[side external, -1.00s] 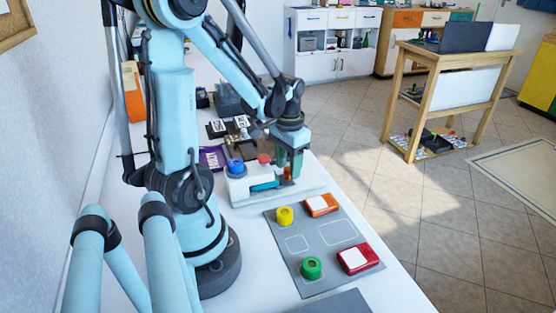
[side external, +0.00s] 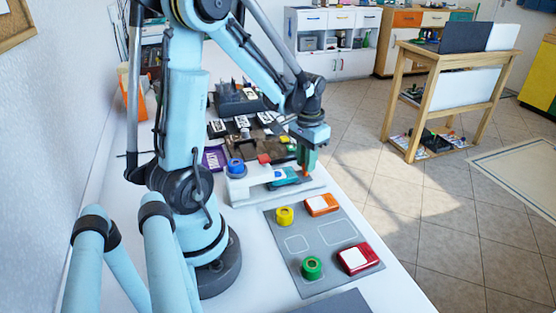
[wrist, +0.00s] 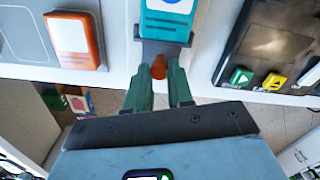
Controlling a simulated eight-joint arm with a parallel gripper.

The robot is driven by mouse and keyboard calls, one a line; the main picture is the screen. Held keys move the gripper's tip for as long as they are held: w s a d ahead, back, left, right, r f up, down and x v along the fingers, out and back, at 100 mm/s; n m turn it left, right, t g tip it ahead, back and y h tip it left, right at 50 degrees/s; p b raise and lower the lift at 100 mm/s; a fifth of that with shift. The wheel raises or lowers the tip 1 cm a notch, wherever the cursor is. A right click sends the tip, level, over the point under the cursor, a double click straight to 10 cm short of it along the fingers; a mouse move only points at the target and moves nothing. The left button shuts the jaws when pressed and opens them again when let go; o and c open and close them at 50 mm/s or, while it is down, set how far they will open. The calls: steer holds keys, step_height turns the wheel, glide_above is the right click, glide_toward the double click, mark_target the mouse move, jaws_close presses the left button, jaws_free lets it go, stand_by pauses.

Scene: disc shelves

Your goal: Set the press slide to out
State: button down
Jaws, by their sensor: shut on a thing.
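The press (side external: 240,190) is a white base with a white arm over it, on the bench. Its teal slide (side external: 284,178) sticks out at the right end, and it shows at the top of the wrist view (wrist: 166,25) with a round blue and white mark. An orange knob (wrist: 158,68) is at the slide's outer end. My gripper (side external: 306,172) is at that end, its green fingers pointing down. In the wrist view the fingers (wrist: 159,78) are shut on the orange knob from both sides. The slide's inner end is hidden under the press arm.
In front, a grey mat (side external: 318,262) holds yellow and green round pieces and orange and red cases. Behind are a purple box (side external: 214,158) and a brown tray (side external: 240,148). Open floor lies right of the bench.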

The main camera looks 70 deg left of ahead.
steer(key=shift+w, duration=1.6)
steer(key=c, duration=1)
jaws_free()
steer(key=shift+s+r, duration=0.1)
steer(key=shift+r, duration=0.05)
step_height(320, 180, up, 12)
steer(key=shift+f, duration=0.1)
